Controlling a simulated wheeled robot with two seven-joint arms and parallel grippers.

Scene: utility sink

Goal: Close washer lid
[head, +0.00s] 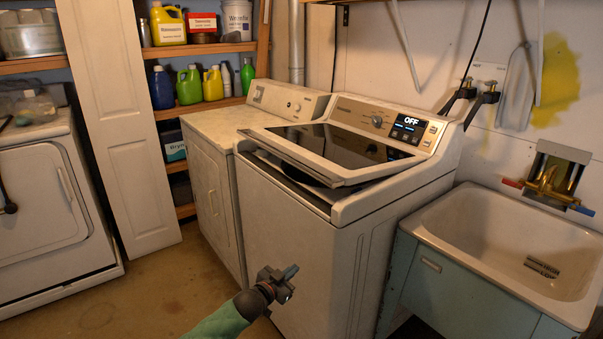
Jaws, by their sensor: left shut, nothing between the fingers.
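The white top-loading washer (290,235) stands in the middle of the head view. Its lid (345,145) has a dark glass panel and a pale frame. The lid is slightly raised at the front, and a dark gap shows under its front and right edges. The panel behind the lid has a knob and a lit display reading OFF (411,121). My left gripper (288,280) is shut and empty, in front of the washer's lower front and well below the lid. I cannot tell whether it touches the front panel. My right gripper is not in view.
A white sink (500,240) on a blue-green cabinet stands right of the washer, with a brass faucet (549,188) above. A second white appliance (215,175) stands close on the left. Shelves with bottles (190,85) are behind. The brown floor (150,290) at left is clear.

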